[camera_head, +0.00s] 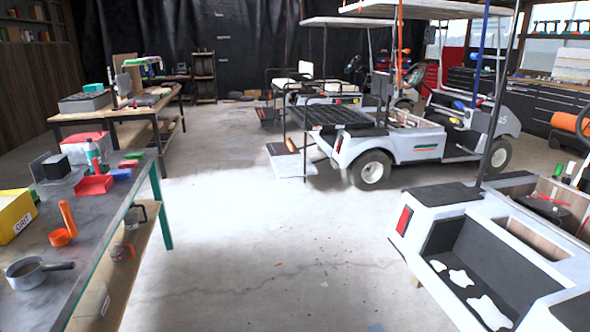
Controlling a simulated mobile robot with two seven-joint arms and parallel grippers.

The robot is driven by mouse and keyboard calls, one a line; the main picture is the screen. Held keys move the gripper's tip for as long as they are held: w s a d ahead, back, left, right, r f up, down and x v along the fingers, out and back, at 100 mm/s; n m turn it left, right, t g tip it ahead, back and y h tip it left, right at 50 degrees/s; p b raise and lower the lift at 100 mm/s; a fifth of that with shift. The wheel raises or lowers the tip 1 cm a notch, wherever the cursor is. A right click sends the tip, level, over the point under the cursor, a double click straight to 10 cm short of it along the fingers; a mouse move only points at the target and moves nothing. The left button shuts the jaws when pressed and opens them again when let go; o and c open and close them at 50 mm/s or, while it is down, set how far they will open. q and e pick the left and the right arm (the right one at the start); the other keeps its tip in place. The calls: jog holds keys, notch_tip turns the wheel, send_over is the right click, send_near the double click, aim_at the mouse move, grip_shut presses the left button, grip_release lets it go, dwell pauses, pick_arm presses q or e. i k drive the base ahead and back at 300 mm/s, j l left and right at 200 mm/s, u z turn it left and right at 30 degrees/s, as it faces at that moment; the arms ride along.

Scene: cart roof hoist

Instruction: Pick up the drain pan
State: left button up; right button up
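I cannot pick out a drain pan with certainty. A grey metal pan (27,277) with a straight dark handle stands upright on the near left workbench (95,222), close to the bottom left corner. A shallow red open bin (94,186) sits farther back on the same bench. Neither of my grippers is in view, so nothing is seen touching these things.
A yellow box (14,214) and an orange funnel-like piece (61,236) stand near the pan. A white cart (432,218) fills the lower right, and another cart (405,146) stands behind.

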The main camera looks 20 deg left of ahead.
aim_at(27, 273)
jog(key=i+u, duration=0.35)
jog(key=u, duration=0.15)
jog(key=i+u, duration=0.75)
jog(key=u, duration=0.25)
jog(key=i+l+u, duration=0.15)
jog(key=u, duration=0.35)
jog(key=i, duration=0.1)
